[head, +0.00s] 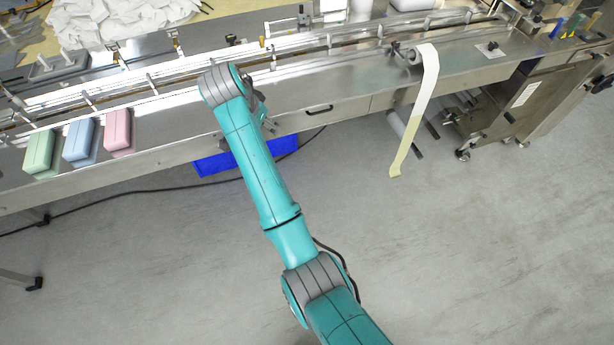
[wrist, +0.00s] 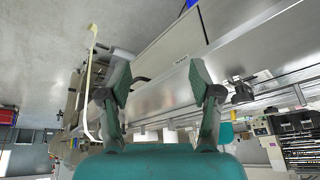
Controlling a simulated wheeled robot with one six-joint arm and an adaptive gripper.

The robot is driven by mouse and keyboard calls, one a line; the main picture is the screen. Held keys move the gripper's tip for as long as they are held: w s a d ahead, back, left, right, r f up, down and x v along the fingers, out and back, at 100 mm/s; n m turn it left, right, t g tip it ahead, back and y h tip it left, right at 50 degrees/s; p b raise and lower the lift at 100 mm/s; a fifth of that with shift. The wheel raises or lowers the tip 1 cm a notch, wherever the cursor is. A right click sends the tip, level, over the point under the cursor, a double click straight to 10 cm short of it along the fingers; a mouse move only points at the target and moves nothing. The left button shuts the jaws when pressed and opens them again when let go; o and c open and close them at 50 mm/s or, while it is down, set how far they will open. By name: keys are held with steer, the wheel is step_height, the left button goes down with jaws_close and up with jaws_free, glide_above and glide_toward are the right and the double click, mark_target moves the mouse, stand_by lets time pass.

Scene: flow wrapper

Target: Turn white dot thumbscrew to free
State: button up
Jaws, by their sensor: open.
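I cannot make out a white dot on any thumbscrew in either view. Small dark clamp fittings (head: 232,40) sit along the guide rails (head: 160,76) of the machine. In the wrist view a dark knobbed fitting (wrist: 241,91) stands on the metal deck, right of my right finger and apart from it. My gripper (wrist: 160,84) is open, with nothing between its two fingers. In the head view my arm's end reaches the front edge of the machine, and my gripper (head: 265,115) is mostly hidden behind the wrist.
Green (head: 40,150), blue (head: 79,141) and pink (head: 118,131) blocks lie at the deck's left. A film strip (head: 427,85) hangs over the front edge on the right. A blue bin (head: 245,158) is below the deck. The grey floor (head: 480,250) in front is mostly clear.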

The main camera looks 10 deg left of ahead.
steer(key=s+d+f+n+t+y, duration=0.1)
steer(key=s+d+f, duration=0.2)
steer(key=d+f, duration=0.9)
steer(key=shift+s+f+n+t, duration=0.2)
steer(key=shift+f+n+t, duration=0.1)
steer(key=shift+f, duration=1.05)
